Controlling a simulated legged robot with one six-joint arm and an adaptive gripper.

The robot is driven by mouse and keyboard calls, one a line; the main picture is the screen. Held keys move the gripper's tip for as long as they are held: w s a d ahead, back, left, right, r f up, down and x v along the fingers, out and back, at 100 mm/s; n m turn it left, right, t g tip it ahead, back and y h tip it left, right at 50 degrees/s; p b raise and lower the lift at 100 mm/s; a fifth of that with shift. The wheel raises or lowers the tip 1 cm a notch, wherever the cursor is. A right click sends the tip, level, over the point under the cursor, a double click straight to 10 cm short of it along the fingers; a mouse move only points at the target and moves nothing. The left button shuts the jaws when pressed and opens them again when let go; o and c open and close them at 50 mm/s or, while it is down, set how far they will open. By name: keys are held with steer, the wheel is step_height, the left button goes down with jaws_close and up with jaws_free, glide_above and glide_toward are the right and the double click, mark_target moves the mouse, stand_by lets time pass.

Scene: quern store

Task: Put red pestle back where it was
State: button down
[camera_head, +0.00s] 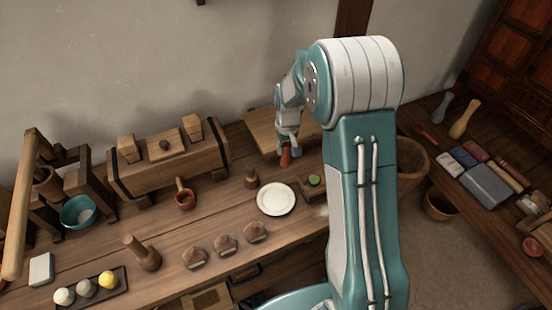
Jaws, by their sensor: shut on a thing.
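My gripper (287,143) points down over the back right of the long wooden table (215,215). It is shut on a small red piece, which looks like the red pestle (286,158). The pestle's lower end shows below the fingers, and its upper part is hidden by them. It is in front of or over a wooden board (258,125), and I cannot tell whether it touches anything below.
A white plate (276,199), a small brown peg-like piece (251,179) and a tray with a green item (314,181) are near. Pestles (465,119) lie on the right bench. My arm hides the table's right end.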

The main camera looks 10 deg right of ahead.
steer(key=shift+w+a+f, duration=0.35)
steer(key=shift+w+f, duration=0.25)
steer(key=shift+f, duration=0.8)
steer(key=shift+w+a+f, duration=0.35)
steer(key=shift+w+f, duration=0.25)
steer(key=shift+f, duration=0.85)
steer(key=shift+w+a+f, duration=0.35)
steer(key=shift+w+f, duration=0.25)
steer(key=shift+f, duration=0.8)
steer(key=shift+f, duration=0.15)
steer(key=shift+c, duration=2)
jaws_free()
